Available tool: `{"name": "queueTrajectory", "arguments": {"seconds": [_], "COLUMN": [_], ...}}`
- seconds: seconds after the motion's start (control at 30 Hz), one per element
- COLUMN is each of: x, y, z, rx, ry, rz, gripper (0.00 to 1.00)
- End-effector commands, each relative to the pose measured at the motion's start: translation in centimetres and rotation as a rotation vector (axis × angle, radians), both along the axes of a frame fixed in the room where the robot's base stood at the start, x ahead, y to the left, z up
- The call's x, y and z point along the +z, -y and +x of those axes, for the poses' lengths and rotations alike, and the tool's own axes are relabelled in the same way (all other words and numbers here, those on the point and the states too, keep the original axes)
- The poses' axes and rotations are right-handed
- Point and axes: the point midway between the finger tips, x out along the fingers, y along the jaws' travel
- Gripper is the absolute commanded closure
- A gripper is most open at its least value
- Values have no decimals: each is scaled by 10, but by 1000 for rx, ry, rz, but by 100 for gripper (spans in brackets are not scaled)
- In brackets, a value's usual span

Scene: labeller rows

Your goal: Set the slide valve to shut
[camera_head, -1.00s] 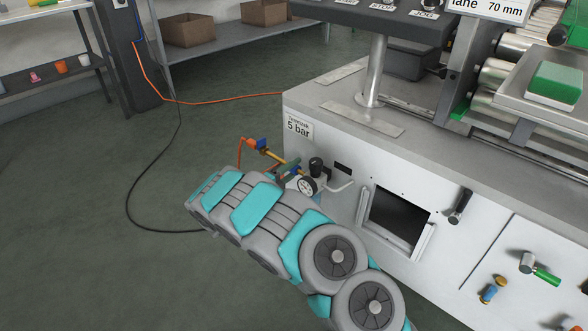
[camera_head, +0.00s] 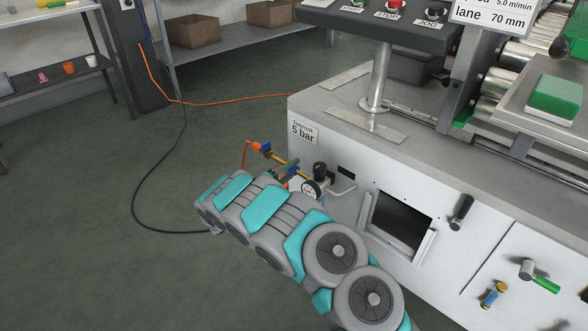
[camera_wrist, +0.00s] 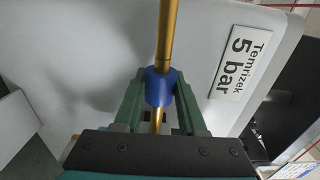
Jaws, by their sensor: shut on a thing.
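The slide valve's blue sleeve (camera_wrist: 160,88) sits around a brass pipe (camera_wrist: 166,38) in the wrist view. My gripper (camera_wrist: 158,80) is shut on the sleeve, with one green finger on each side of it. The pipe runs on past the sleeve at both ends. In the head view the brass pipe (camera_head: 278,159) runs from a blue fitting (camera_head: 264,147) with an orange hose toward the gauge. My arm and gripper hide part of the pipe there, and the sleeve shows only as a small blue patch. No position marks are readable.
A round gauge (camera_head: 311,188) and a black-knobbed regulator (camera_head: 319,169) stand close right of my gripper. The label reading 5 bar (camera_head: 304,131) is on the white machine front above. An orange hose and a dark cable lie on the open floor at left.

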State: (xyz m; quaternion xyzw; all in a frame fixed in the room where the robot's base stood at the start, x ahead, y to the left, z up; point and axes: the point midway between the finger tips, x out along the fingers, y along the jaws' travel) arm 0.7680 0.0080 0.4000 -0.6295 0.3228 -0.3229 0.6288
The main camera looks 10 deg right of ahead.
Motion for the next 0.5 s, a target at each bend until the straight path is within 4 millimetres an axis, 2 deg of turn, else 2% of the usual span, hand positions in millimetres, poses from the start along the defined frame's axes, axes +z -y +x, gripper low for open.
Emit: {"name": "queueTrajectory", "arguments": {"seconds": [0.07,0.1,0.37,0.5], "x": [0,0,0,0], "y": [-3,-3,-2,-2], "z": [2,2,2,2], "rx": [10,11,8,7], "ry": [0,1,2,2], "rz": [1,2,1,1], "gripper": [100,59,30,30]}}
